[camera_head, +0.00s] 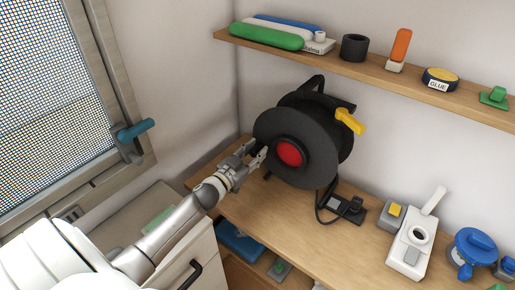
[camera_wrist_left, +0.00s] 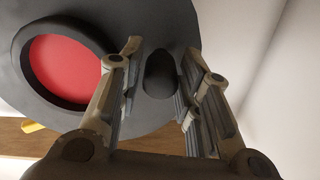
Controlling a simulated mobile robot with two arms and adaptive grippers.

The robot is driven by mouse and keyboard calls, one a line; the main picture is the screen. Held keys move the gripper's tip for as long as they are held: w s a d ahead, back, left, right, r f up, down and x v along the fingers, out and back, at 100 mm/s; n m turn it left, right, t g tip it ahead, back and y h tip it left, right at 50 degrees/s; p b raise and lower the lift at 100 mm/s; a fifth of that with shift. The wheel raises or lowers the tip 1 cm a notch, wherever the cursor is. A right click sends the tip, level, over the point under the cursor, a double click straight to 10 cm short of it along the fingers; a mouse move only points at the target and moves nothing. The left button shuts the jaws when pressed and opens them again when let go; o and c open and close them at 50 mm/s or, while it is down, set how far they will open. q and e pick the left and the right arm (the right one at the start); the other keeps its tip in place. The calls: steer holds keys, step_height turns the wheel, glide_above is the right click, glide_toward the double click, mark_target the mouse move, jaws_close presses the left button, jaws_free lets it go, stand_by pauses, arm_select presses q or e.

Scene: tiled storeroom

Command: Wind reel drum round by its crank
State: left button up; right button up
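The cable reel (camera_head: 325,140) stands on the wooden worktop, with a dark drum face and a red round centre (camera_head: 290,152). In the left wrist view the drum face (camera_wrist_left: 110,30) and red centre (camera_wrist_left: 65,68) fill the upper left. A dark rounded knob (camera_wrist_left: 160,73), apparently the crank's grip, sticks out from the face near its edge. My left gripper (camera_head: 261,152) is at the drum's left edge. In the wrist view its open fingers (camera_wrist_left: 158,85) stand on either side of the knob, with narrow gaps showing. My right gripper is not in view.
A yellow handle (camera_head: 350,121) juts from the reel's right side. A plug block (camera_head: 348,208) and a white device (camera_head: 414,240) lie to the right. A shelf (camera_head: 370,75) with several items runs above. A window (camera_head: 55,90) with a blue handle is at left.

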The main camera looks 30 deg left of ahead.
arm_select(q)
steer(key=shift+w, duration=0.75)
jaws_close()
